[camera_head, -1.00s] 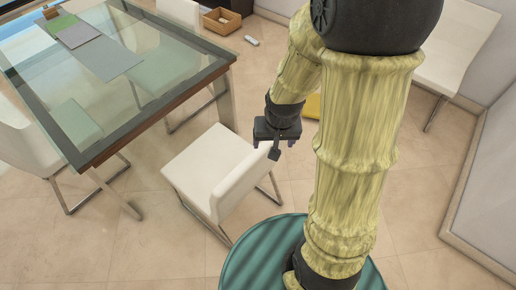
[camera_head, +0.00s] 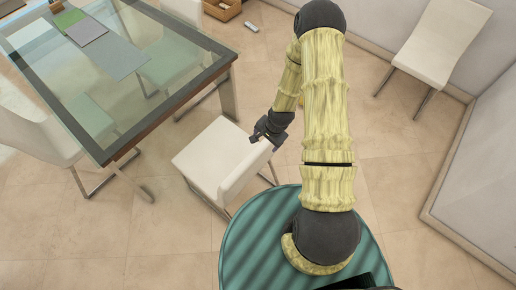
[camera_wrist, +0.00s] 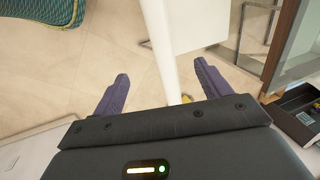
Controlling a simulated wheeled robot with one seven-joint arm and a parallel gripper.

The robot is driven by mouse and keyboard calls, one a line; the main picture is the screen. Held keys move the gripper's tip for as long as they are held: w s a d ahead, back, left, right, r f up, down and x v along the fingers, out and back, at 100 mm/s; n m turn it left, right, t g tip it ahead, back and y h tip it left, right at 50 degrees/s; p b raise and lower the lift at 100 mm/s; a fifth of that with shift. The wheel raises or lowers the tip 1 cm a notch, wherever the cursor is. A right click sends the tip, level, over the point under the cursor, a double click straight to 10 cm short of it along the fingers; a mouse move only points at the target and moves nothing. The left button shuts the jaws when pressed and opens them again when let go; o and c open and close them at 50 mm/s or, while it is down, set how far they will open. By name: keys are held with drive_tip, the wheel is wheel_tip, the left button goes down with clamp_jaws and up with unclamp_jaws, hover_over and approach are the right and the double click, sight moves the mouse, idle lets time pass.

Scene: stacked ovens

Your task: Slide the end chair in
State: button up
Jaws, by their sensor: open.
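The end chair (camera_head: 222,160) is white with metal legs and stands near the short end of the glass table (camera_head: 150,75), its seat toward the table. My gripper (camera_head: 262,138) is at the top of the chair's backrest. In the wrist view, my gripper (camera_wrist: 160,90) is open, with one dark finger on each side of the thin white backrest (camera_wrist: 158,45). The backrest runs between the fingers, nearer the right finger; I cannot tell whether either touches it. The chair's seat (camera_wrist: 200,22) shows to the right of the backrest.
Other white chairs stand along the table, one at the left (camera_head: 45,135). Another white chair (camera_head: 440,45) stands by the right wall. A wooden box (camera_head: 222,8) lies on the floor at the back. Tiled floor between the end chair and the right wall is clear.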

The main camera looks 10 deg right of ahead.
sight(258, 153)
drive_tip(key=shift+f, duration=0.1)
drive_tip(key=b+x, duration=1.1)
drive_tip(key=x, duration=0.5)
drive_tip(key=shift+w+b, duration=0.1)
drive_tip(key=shift+b, duration=0.3)
drive_tip(key=shift+a, duration=0.1)
drive_tip(key=c, duration=1.5)
drive_tip(key=shift+w+a+b, duration=0.5)
drive_tip(key=shift+w+a, duration=0.4)
drive_tip(key=shift+w, duration=0.3)
drive_tip(key=shift+w+a+b, duration=0.5)
drive_tip(key=shift+w+a, duration=0.35)
drive_tip(key=shift+w, duration=0.35)
drive_tip(key=shift+w+a+b, duration=0.5)
drive_tip(key=shift+w+a, duration=0.4)
drive_tip(key=shift+w, duration=0.3)
drive_tip(key=shift+w+a+b, duration=0.65)
drive_tip(key=shift+w+a, duration=0.25)
drive_tip(key=shift+w, duration=0.3)
drive_tip(key=shift+w+a+b, duration=0.6)
drive_tip(key=shift+w+a, duration=0.25)
drive_tip(key=shift+w, duration=0.35)
drive_tip(key=shift+w+a+b, duration=0.65)
drive_tip(key=shift+w+a, duration=0.25)
drive_tip(key=shift+w, duration=0.35)
